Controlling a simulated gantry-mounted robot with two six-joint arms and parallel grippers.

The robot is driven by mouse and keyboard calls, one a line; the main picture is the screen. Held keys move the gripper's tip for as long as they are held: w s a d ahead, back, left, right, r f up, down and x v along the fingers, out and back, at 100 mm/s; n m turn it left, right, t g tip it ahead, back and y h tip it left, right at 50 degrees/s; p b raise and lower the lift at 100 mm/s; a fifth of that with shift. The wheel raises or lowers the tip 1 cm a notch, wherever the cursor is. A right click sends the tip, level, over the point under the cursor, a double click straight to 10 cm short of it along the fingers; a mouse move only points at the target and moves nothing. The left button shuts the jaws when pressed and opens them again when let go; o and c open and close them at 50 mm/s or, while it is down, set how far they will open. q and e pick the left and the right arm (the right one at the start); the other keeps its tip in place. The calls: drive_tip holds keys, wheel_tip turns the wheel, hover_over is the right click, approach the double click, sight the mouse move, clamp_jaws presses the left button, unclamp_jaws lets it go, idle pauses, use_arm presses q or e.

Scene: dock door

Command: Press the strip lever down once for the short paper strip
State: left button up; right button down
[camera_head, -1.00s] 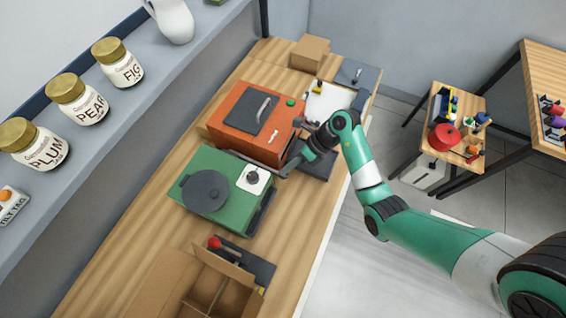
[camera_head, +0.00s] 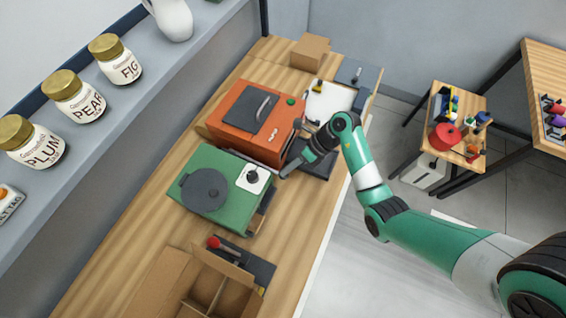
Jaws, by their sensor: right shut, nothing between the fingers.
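A green machine (camera_head: 215,222) stands on the wooden bench, with a dark round disc (camera_head: 204,189) on top and a white plate with a black knob (camera_head: 252,177). A dark part (camera_head: 257,222) lies along its right side, with a brownish piece near it. Which part is the strip lever, I cannot tell for sure. A paper strip cannot be made out. My right gripper (camera_head: 286,172) is shut and empty, just right of the green machine's upper right corner, close to it. Contact cannot be told. My left gripper is not in view.
An orange machine (camera_head: 232,129) stands behind the green one, with a dark pad (camera_head: 316,164) to its right. An open cardboard box (camera_head: 180,285) and a red-knobbed device (camera_head: 213,242) are in front. Jars (camera_head: 77,98) line the shelf at left. The bench front right is bare.

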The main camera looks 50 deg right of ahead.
drive_tip(key=shift+f, duration=0.2)
drive_tip(key=shift+r, duration=0.1)
idle(0.4)
drive_tip(key=shift+w+a+r+p, duration=0.1)
drive_tip(key=shift+w+r+p, duration=0.1)
drive_tip(key=shift+r+p, duration=1.4)
drive_tip(key=shift+w+r+p, duration=0.2)
drive_tip(key=shift+r+p, duration=1.25)
drive_tip(key=shift+p, duration=0.25)
drive_tip(key=shift+r, duration=0.1)
drive_tip(key=r+p, duration=0.4)
drive_tip(key=p, duration=0.1)
drive_tip(key=shift+w+a+r, duration=0.1)
drive_tip(key=shift+w+r, duration=0.25)
drive_tip(key=shift+r, duration=0.05)
